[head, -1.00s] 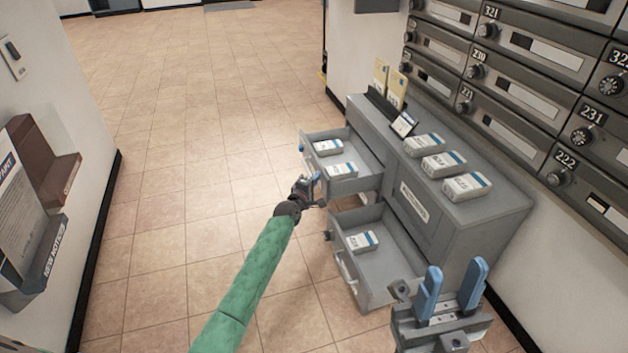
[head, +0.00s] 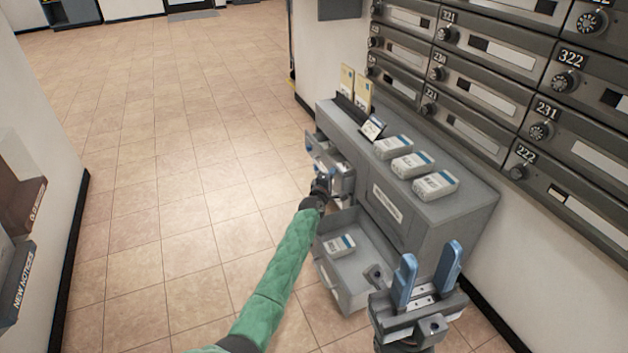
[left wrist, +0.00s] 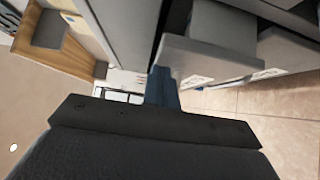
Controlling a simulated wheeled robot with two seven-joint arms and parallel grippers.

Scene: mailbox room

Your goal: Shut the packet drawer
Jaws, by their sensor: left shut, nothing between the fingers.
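The grey cabinet (head: 440,225) has two drawers pulled out by different amounts. The upper drawer (head: 344,183) stands out a short way, its inside mostly hidden. The lower drawer (head: 350,288) stands well out, with one white and blue packet (head: 340,245) in it. My left gripper (head: 327,174) is shut and empty, at the front of the upper drawer. In the left wrist view its blue fingers (left wrist: 162,88) overlap the edge of a grey drawer front (left wrist: 208,57); contact is unclear. My right gripper (head: 431,258) is open and empty, in front of the cabinet's near end.
Three packets (head: 410,165), a small sign (head: 373,128) and a card holder (head: 350,107) stand on the cabinet top. Mailboxes (head: 490,80) line the wall above. Open tiled floor (head: 170,150) lies left of the cabinet.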

